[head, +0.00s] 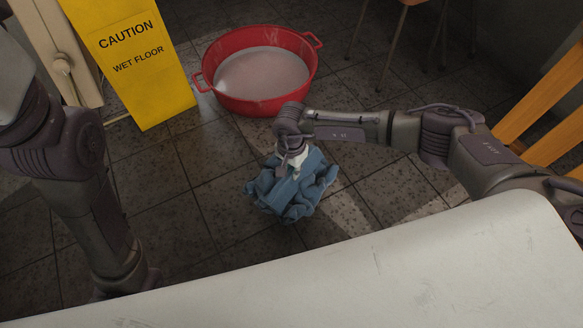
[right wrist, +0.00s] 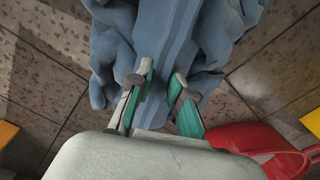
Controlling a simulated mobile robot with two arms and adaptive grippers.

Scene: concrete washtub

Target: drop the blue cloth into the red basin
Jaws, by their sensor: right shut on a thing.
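The crumpled blue cloth (head: 300,192) is below my right gripper (head: 293,163) in the head view, over the tiled floor. My right gripper is shut on the cloth. The right wrist view shows a fold of the cloth (right wrist: 178,35) between the fingers (right wrist: 160,95). I cannot tell whether the cloth's underside touches the floor. The red basin (head: 262,105), with two side handles and greyish contents, stands behind the cloth, apart from it. Part of the basin also shows in the right wrist view (right wrist: 245,138). My left arm reaches down at the left; its gripper is hidden.
A yellow wet-floor sign (head: 140,65) stands left of the basin. Chair legs (head: 397,40) are at the back right, and a wooden slatted piece (head: 540,95) is at the right edge. The tiled floor (head: 215,155) between the cloth and basin is clear.

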